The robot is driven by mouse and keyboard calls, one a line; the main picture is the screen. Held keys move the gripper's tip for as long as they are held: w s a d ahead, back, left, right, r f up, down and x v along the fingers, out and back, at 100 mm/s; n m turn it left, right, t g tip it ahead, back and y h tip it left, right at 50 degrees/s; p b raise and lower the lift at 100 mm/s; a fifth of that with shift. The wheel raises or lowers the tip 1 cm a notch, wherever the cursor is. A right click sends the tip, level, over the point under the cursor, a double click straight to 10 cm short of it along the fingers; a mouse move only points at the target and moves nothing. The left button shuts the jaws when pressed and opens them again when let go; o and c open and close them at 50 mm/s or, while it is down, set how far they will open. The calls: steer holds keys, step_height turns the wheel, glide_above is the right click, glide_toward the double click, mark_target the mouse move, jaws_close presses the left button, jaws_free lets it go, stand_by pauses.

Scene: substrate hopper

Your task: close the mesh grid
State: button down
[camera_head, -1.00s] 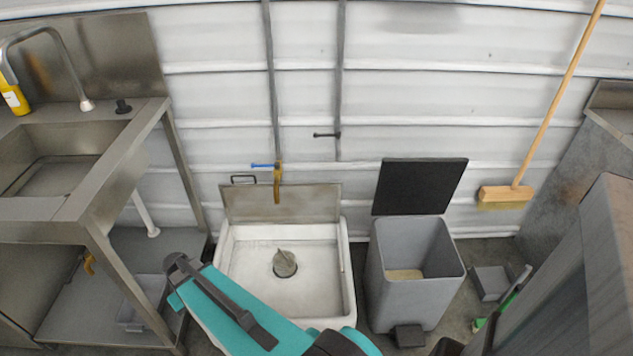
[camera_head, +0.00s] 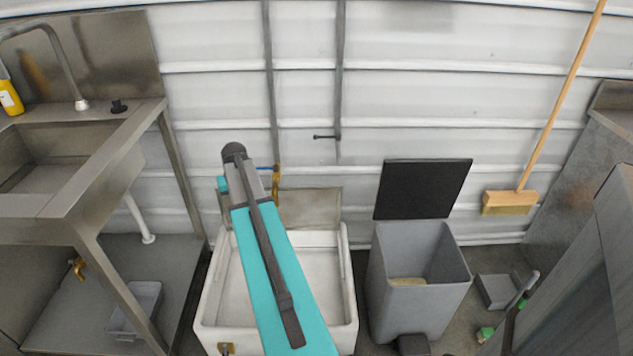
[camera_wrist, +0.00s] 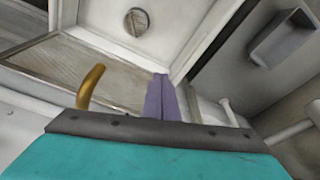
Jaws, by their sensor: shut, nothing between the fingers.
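The mesh grid (camera_head: 312,208) stands raised at the back of the white basin (camera_head: 347,285), against the wall; my arm covers its left part. In the wrist view the grid (camera_wrist: 65,68) appears as a tan-grey panel with a pale frame, and the basin's round drain (camera_wrist: 137,21) lies beyond it. My gripper (camera_wrist: 161,85) is shut and empty, its purple fingers overlapping the grid's right end in that view. Whether they touch it I cannot tell. In the head view the gripper is hidden behind my arm.
A brass tap (camera_head: 276,186) sticks out above the grid and shows close to my gripper in the wrist view (camera_wrist: 90,86). A steel sink unit (camera_head: 105,165) stands left. A grey bin (camera_head: 415,285) with its black lid (camera_head: 422,188) raised stands right of the basin.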

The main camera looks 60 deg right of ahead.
steer(key=s+d+r+m, duration=0.1)
steer(key=s+d+r, duration=0.3)
steer(key=d, duration=0.4)
steer(key=s+d+r+m+h, duration=0.1)
steer(key=s+d+r, duration=0.3)
steer(key=d, duration=0.5)
steer(key=s+d+r+m, duration=0.2)
steer(key=s+d+r, duration=0.2)
steer(key=d, duration=0.5)
steer(key=s, duration=0.2)
steer(key=shift+s+r+h, duration=0.2)
steer(key=shift+s+h, duration=0.15)
steer(key=shift+h, duration=0.05)
steer(key=shift+f, duration=0.1)
steer(key=b+x, duration=0.2)
steer(key=x, duration=1.8)
steer(key=shift+a, duration=0.1)
steer(key=shift+a+b, duration=0.15)
steer(key=shift+b, duration=0.15)
